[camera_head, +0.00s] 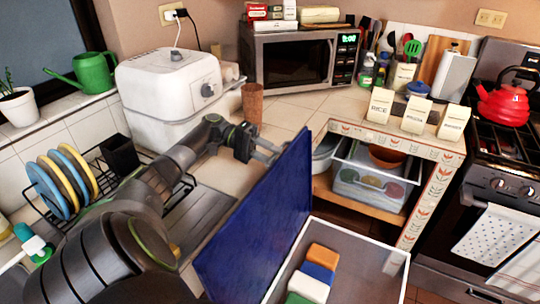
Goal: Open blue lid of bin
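The blue lid (262,220) stands steeply raised along the left side of the white bin (352,262) at the bottom centre. The bin's top is uncovered, and orange, blue, white and green blocks (318,272) show inside it. My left gripper (272,150) is on the left side of the lid, close to its upper edge. Its two fingers look apart with nothing between them; whether they touch the lid I cannot tell. My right gripper is not in view.
A dish rack (130,172) with plates and the sink lie beneath my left arm. A brown cup (252,103) stands behind the gripper. An open shelf with a clear container (368,190) is behind the bin; the stove (490,190) is at right.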

